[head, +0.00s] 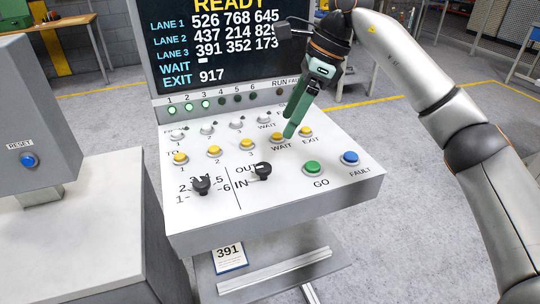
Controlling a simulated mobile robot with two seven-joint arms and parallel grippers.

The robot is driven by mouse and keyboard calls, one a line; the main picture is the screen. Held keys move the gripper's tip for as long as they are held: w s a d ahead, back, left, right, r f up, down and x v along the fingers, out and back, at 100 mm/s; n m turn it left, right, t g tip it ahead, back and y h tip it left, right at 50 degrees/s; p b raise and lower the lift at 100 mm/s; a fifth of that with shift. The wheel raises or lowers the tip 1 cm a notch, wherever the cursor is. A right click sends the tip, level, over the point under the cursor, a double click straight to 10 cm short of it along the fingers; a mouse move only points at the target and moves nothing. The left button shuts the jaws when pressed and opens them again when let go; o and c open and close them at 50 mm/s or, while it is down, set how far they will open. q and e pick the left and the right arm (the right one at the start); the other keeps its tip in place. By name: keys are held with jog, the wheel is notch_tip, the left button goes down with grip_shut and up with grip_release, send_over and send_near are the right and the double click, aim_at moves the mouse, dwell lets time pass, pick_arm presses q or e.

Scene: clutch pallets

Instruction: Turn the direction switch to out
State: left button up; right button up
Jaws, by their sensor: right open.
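The direction switch (262,171) is a small black knob on the sloped white control panel (215,225), with OUT printed at its upper left and IN at its lower left. Its handle appears to point left; I cannot tell clearly which label it points to. My right gripper (291,131), with green fingers, hangs over the panel near the yellow WAIT button (278,138). It is above and to the right of the switch, apart from it, with nothing held. My left gripper is not in view.
A second black knob (201,186), numbered around, sits left of the switch. A green GO button (314,168) and blue FAULT button (350,158) lie to the right. Several yellow buttons run behind. A screen (215,45) stands at the back. A grey RESET box (38,120) is at left.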

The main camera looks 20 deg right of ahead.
aim_at(264, 166)
jog(key=x, duration=1.2)
jog(key=shift+a+f, duration=0.15)
grip_shut()
